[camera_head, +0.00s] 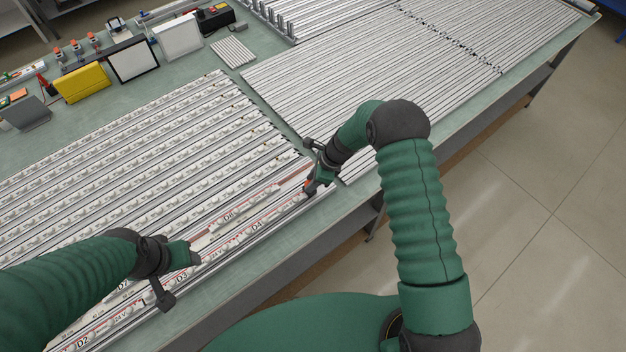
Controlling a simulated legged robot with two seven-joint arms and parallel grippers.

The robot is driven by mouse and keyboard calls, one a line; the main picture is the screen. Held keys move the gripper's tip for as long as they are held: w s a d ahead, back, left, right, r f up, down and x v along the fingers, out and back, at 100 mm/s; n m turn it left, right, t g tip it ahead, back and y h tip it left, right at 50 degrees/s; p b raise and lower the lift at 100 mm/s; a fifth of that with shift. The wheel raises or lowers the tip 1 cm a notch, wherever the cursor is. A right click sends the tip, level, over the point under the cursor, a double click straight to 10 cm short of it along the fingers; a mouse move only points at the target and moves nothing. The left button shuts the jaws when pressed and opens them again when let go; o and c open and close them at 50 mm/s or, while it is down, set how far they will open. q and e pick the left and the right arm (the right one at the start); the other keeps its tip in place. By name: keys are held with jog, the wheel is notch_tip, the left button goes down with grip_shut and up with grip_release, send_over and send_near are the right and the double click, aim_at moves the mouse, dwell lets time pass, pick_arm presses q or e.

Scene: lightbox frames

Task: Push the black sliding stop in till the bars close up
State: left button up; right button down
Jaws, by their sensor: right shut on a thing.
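Long white and silver bars (120,150) lie side by side on the left of the bench. Some near ones carry red marks and labels such as D4 and D8. My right gripper (312,186) is shut at the right end of the nearest labelled bars, on a small thing mostly hidden by the fingers. Dark and orange parts show there; I cannot tell whether this is the black sliding stop. My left gripper (192,256) hangs over the near labelled bars at lower left; its jaw opening cannot be made out.
More plain bars (370,80) cover the right of the green bench top (262,150). A yellow box (82,82), a framed white panel (132,60) and a black box (214,18) stand along the back left. The bench's front edge runs below my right gripper.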

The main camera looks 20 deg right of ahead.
jog(key=shift+s+a+f, duration=0.25)
jog(key=shift+s+a, duration=0.3)
jog(key=shift+a, duration=0.35)
jog(key=c, duration=1.4)
grip_release()
jog(key=shift+c, duration=0.2)
jog(key=o, duration=0.4)
jog(key=shift+w, duration=0.2)
jog(key=shift+r, duration=0.15)
jog(key=b+v, duration=0.1)
jog(key=v, duration=0.7)
jog(key=b+v, duration=0.2)
jog(key=v, duration=0.6)
jog(key=shift+w+d+r, duration=0.15)
jog(key=shift+d+r, duration=0.1)
jog(key=shift+d, duration=0.05)
